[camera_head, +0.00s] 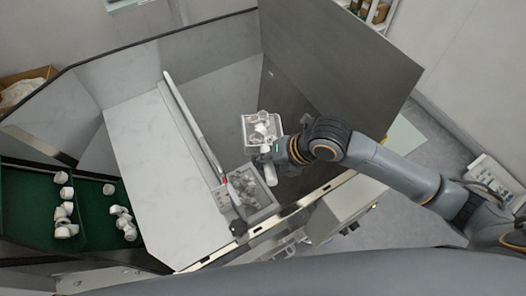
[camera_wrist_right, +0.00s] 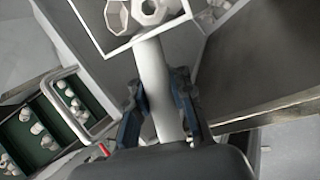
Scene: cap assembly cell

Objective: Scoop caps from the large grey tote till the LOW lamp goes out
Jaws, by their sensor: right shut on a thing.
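My right gripper (camera_head: 268,158) is shut on the pale handle of a scoop (camera_head: 246,131). In the right wrist view the handle (camera_wrist_right: 154,85) runs between the two dark fingers, and the square scoop pan (camera_wrist_right: 101,38) at the top holds white faceted caps (camera_wrist_right: 150,10). A small grey open bin (camera_head: 262,215) with pale pieces in it lies just below the gripper in the head view. A large grey-walled enclosure (camera_head: 225,75) lies behind the scoop; I cannot tell which of these is the tote. No lit LOW lamp can be made out. My left gripper is not in view.
A long light-grey panel (camera_head: 145,165) with a raised bar (camera_head: 190,120) stands left of the scoop. Green-floored trays (camera_head: 95,205) with several white parts are at far left. A tall dark wall (camera_head: 340,55) rises behind my right arm.

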